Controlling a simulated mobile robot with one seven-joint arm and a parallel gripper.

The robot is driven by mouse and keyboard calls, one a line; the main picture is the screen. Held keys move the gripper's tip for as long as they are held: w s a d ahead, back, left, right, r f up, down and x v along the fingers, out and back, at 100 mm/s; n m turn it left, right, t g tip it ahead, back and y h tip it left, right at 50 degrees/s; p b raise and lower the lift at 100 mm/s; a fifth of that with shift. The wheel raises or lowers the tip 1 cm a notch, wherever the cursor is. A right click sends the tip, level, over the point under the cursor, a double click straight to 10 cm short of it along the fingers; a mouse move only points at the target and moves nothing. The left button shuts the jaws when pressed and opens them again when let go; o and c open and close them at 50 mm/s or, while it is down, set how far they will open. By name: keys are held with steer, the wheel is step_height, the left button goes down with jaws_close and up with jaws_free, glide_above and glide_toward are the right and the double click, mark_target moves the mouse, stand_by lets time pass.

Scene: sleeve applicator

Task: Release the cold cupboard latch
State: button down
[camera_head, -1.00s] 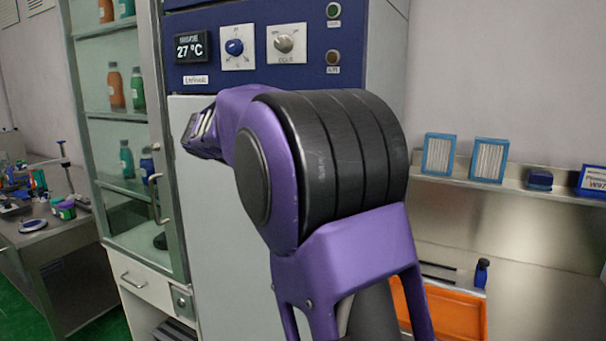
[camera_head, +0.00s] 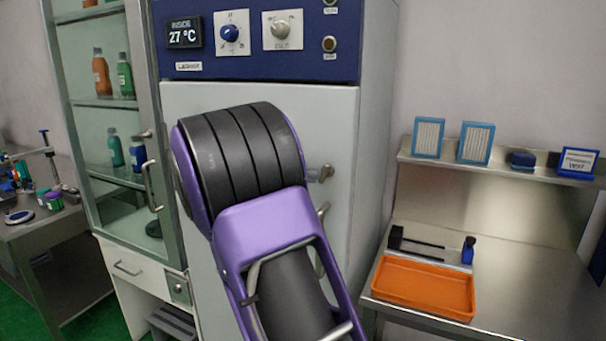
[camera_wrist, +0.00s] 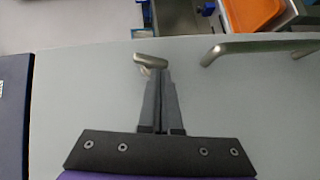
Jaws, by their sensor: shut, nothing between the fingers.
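The cold cupboard (camera_head: 340,110) has a pale door under a blue panel with dials and a display reading 27 °C. A small metal latch (camera_head: 322,173) sits at the door's right edge, above a bar handle (camera_head: 321,240). In the wrist view the latch (camera_wrist: 150,62) lies right at the fingertips, and the handle (camera_wrist: 258,45) is to the right. My gripper (camera_wrist: 158,72) is shut and empty, its fingers pointing at the latch. I cannot tell whether they touch it. In the head view my arm hides the gripper and part of the door. The door looks closed.
A glass-fronted cabinet (camera_head: 150,190) with bottles stands to the left. On the right is a steel bench with an orange tray (camera_head: 425,287), a small blue bottle (camera_head: 468,250) and a shelf (camera_head: 500,167) above. The floor in front of the cupboard is mostly hidden.

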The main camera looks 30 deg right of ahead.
steer(key=shift+s+f+n+h, duration=0.1)
steer(key=shift+f+n+h, duration=0.25)
steer(key=shift+n+h, duration=0.25)
steer(key=shift+d+f+n+h, duration=0.1)
steer(key=shift+n+h, duration=0.2)
stand_by(0.7)
